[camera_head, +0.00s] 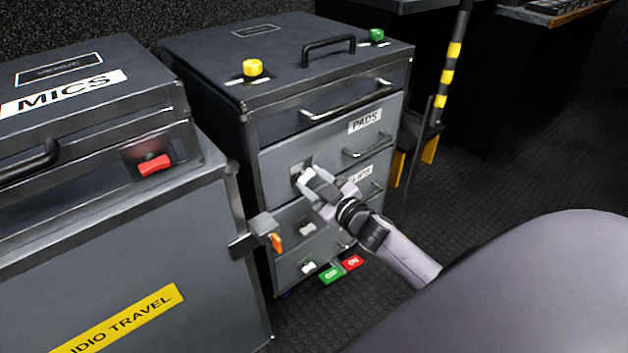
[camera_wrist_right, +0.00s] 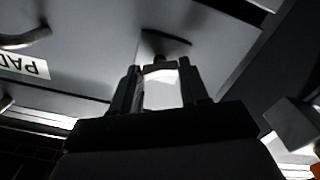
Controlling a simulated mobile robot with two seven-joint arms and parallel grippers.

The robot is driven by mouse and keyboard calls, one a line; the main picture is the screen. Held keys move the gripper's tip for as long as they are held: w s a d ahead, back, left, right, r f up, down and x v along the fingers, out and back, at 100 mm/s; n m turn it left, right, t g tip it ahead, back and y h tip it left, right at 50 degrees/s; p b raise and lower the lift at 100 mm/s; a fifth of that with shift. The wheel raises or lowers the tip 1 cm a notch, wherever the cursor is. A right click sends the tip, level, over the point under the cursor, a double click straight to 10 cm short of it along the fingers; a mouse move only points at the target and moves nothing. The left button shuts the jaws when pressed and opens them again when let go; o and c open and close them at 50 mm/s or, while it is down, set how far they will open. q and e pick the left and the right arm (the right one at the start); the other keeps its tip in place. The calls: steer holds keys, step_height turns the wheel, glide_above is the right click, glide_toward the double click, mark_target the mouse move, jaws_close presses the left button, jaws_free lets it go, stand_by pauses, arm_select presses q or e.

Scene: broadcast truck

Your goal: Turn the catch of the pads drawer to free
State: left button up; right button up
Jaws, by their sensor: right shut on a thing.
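The pads drawer (camera_head: 285,151) is the upper labelled drawer of the dark grey cabinet; its PADS label (camera_head: 365,120) also shows upside down in the right wrist view (camera_wrist_right: 24,64). Its front looks flush with the cabinet. The catch (camera_head: 303,173) is a small pale piece on a dark plate at the drawer's left side. My right gripper (camera_head: 312,181) is shut on the catch. In the right wrist view the pale catch (camera_wrist_right: 161,88) sits between the two dark fingers. The gripper partly hides the catch, so its turn angle is unclear. My left gripper is not in view.
Lower drawers carry similar white catches (camera_head: 308,228). The MICS case (camera_head: 85,100) on a grey cabinet stands close at the left, with an orange-tipped latch (camera_head: 276,241). A striped post (camera_head: 447,75) stands at the right. Bare dark floor (camera_head: 500,160) lies to the right.

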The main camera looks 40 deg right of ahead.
steer(key=shift+n, duration=1)
steer(key=n, duration=0.8)
steer(key=shift+n, duration=0.4)
steer(key=shift+n+b, duration=0.3)
steer(key=o, duration=1.1)
steer(key=shift+c, duration=0.2)
steer(key=shift+s, duration=0.1)
